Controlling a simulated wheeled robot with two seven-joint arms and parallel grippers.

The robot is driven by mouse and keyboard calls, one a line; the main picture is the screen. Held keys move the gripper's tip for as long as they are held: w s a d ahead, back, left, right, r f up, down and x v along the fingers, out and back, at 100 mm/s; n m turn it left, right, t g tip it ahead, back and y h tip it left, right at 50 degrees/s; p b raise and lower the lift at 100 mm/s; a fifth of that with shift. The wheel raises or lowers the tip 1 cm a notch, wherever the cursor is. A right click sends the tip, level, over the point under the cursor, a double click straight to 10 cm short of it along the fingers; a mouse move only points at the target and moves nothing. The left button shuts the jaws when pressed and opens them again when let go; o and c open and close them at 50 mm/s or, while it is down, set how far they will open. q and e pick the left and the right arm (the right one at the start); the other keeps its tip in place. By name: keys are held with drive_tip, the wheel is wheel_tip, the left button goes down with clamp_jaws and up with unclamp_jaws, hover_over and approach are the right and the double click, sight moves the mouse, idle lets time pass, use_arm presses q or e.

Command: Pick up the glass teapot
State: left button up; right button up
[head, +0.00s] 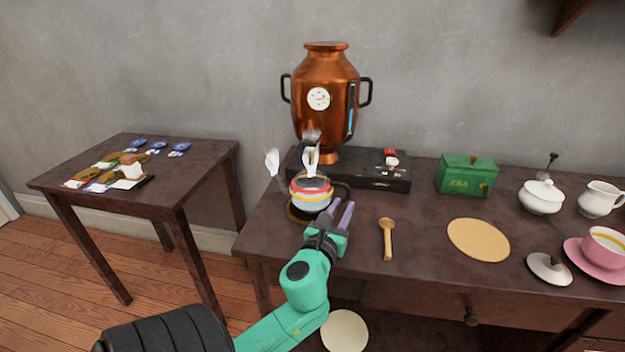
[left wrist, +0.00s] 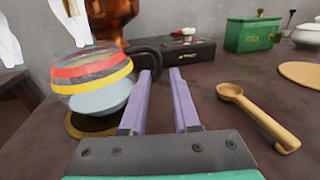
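The glass teapot (head: 311,195) has red and yellow bands and a dark handle on its right side. It stands upright on a dark round coaster (head: 293,212) near the table's left end, in front of the copper samovar. It also shows at the left of the left wrist view (left wrist: 92,78). My left gripper (head: 343,211) is just right of and in front of the teapot. Its two purple fingers are apart with nothing clearly between them, and the fingertips point at the handle (left wrist: 148,54). Whether they touch it I cannot tell. My right gripper is not in view.
A wooden spoon (head: 387,238) lies right of my gripper. Further right are a green tea tin (head: 467,175), a round tan mat (head: 478,239) and a pink cup (head: 604,246). A side table (head: 190,180) stands left.

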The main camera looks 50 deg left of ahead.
sight(347, 194)
use_arm(q)
drive_tip(key=x, duration=0.5)
drive_tip(key=shift+w+a+r, duration=0.1)
drive_tip(key=shift+a+r, duration=0.05)
drive_tip(key=shift+r, duration=0.05)
drive_tip(key=shift+w+a, duration=0.15)
drive_tip(key=shift+w, duration=0.2)
drive_tip(key=shift+s, duration=0.1)
clamp_jaws()
idle(0.7)
